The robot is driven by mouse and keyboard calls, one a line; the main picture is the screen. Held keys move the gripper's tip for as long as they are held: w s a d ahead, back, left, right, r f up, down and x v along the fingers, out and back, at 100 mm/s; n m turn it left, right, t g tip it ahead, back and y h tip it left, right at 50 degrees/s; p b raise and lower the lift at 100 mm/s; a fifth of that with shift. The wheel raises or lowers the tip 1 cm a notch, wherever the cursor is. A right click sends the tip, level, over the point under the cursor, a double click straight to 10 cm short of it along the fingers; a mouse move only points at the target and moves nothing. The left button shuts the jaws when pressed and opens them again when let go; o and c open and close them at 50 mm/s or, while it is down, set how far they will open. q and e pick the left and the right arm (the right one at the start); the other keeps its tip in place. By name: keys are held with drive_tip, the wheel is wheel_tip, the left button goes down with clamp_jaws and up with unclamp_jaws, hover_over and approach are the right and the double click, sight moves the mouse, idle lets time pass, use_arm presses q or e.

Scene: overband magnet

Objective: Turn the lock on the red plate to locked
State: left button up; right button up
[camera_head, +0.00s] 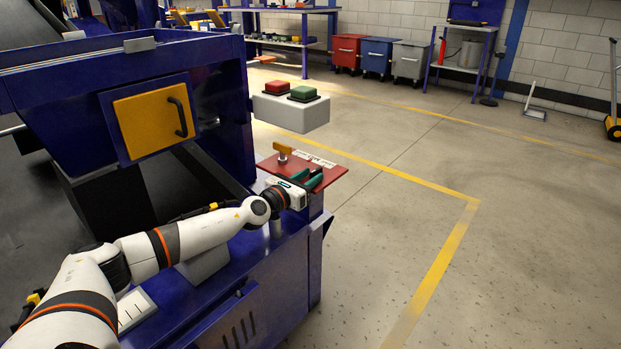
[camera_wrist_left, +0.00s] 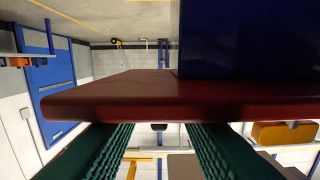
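The red plate (camera_head: 330,172) lies flat on a corner of the blue machine. It shows nearly edge-on across the left wrist view (camera_wrist_left: 150,97). A yellow-orange lock handle (camera_head: 283,152) stands on the plate's left part, with white lettering beside it. My left gripper (camera_head: 309,179) is over the plate's near side, to the right of and nearer than the handle. Its green fingers (camera_wrist_left: 158,150) are apart with nothing held between them. An orange block (camera_wrist_left: 285,133) at the lower right of the wrist view looks like the handle. My right gripper is out of view.
A grey box (camera_head: 290,113) with a red and a green button stands just behind the plate. A yellow panel (camera_head: 155,118) with a black handle is on the blue machine at left. The floor right of the machine is clear.

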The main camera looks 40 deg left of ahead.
use_arm(q)
drive_tip(key=shift+w, duration=0.45)
clamp_jaws()
